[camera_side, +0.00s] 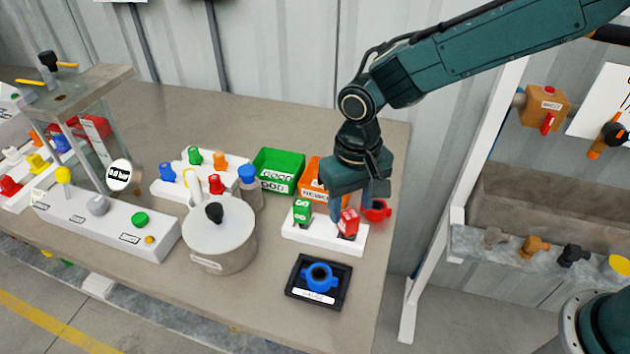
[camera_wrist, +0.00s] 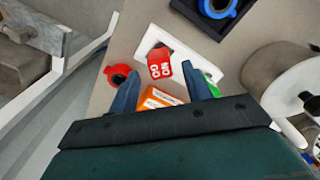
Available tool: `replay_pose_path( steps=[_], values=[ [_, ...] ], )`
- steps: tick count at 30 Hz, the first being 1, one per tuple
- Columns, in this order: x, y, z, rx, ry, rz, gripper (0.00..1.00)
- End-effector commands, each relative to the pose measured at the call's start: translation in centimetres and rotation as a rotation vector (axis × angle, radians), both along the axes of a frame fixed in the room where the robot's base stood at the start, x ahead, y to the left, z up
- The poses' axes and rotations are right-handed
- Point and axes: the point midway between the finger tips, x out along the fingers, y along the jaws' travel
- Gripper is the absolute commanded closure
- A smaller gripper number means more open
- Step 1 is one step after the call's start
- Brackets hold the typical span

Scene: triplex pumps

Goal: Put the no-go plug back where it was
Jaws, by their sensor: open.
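The red no-go plug (camera_side: 348,223) stands at the right end of a white stand (camera_side: 300,236), and it also shows in the wrist view (camera_wrist: 160,63). It looks slightly tilted; its lower end is hard to make out. The green go plug (camera_side: 302,209) stands at the left end of the same stand. My gripper (camera_side: 352,207) points down just over the no-go plug. In the wrist view my gripper (camera_wrist: 160,70) is open, with one finger on each side of the red plug. I cannot tell whether the fingers touch it.
A red ring-shaped part (camera_side: 376,211) lies right of the stand. The orange rework bin (camera_side: 313,182) and green good bin (camera_side: 278,171) stand behind. A black tray (camera_side: 292,292) holding a blue fitting (camera_side: 319,278) is in front. A grey pot (camera_side: 220,240) is at left.

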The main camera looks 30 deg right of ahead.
Motion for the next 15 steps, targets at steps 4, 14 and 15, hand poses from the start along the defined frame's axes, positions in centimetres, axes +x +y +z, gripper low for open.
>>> replay_pose_path(
  steps=[4, 14, 15],
  values=[
    [0.0, 0.0, 2.8, 0.002, -0.003, 0.0, 0.51],
    [0.0, 0.0, 6.9, 0.001, -0.001, 0.0, 0.51],
    [0.0, 0.0, 7.1, 0.0, 0.0, 0.0, 0.51]
  ],
)
